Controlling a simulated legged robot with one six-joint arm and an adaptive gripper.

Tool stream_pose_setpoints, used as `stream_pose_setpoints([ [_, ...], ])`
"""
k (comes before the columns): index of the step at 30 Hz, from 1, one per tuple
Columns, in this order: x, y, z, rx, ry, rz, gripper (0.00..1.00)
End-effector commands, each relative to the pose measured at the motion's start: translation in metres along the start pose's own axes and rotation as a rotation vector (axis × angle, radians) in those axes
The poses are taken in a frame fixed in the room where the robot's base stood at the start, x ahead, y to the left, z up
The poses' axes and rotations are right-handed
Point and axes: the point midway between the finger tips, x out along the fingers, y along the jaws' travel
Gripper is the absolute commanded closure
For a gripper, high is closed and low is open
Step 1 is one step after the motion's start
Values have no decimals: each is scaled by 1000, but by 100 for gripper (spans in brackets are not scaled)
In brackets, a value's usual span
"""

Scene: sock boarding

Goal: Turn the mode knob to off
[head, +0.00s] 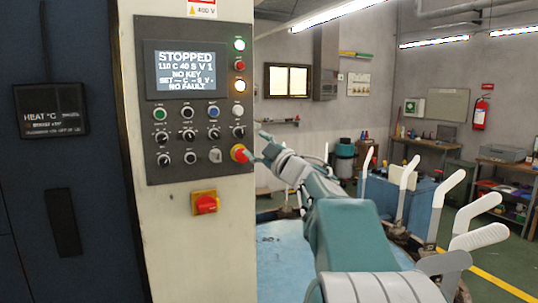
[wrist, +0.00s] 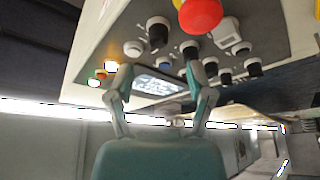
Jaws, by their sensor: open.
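A grey control panel (head: 149,100) on a cream cabinet carries rows of buttons and black knobs (head: 188,136). Their labels are too small to read, so I cannot tell which is the mode knob. My gripper (head: 262,146) is by the panel's lower right edge, near the red emergency stop (head: 240,153). In the wrist view my gripper (wrist: 157,66) is open and empty, with its fingers spread before the panel. One black knob (wrist: 190,48) shows close to the right fingertip; contact cannot be told.
A red rotary switch on a yellow plate (head: 205,202) sits below the panel. The red emergency stop (wrist: 201,14) stands out at the top of the wrist view. A blue surface (head: 285,260) lies below my arm. Workbenches (head: 500,165) stand far right.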

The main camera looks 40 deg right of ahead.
Motion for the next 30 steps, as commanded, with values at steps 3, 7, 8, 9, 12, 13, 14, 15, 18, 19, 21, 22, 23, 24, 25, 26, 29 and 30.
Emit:
stream_pose_setpoints([
  [3, -26, 0, 0, -1, -2, 2, 32],
  [7, -46, 0, 1, -1, -2, 1, 32],
  [8, -49, 0, 1, 0, -2, 1, 32],
  [9, -53, 0, 1, 0, -1, 0, 32],
  [12, -58, -1, 0, 0, 0, -1, 32],
  [13, -59, -1, 0, 0, 0, -1, 32],
  [14, -59, -1, 0, 0, 0, -1, 32],
  [15, -59, -1, 0, 0, 1, -1, 32],
  [18, -59, -1, 0, 0, 1, -1, 32],
  [19, -59, -1, 0, 0, 1, -1, 32],
  [21, -59, -1, 0, 0, 1, -1, 32],
  [22, -59, -1, 0, 0, 1, -1, 32],
  [23, -59, -1, 0, 0, 1, -1, 32],
  [24, -59, -1, 0, 0, 1, -1, 32],
  [25, -59, -1, 0, 0, 1, -1, 32],
  [26, -58, -1, 0, 0, 1, -1, 32],
  [29, -58, -2, 0, 2, -1, 1, 32],
  [30, -57, -2, -2, 5, -6, 6, 32],
])
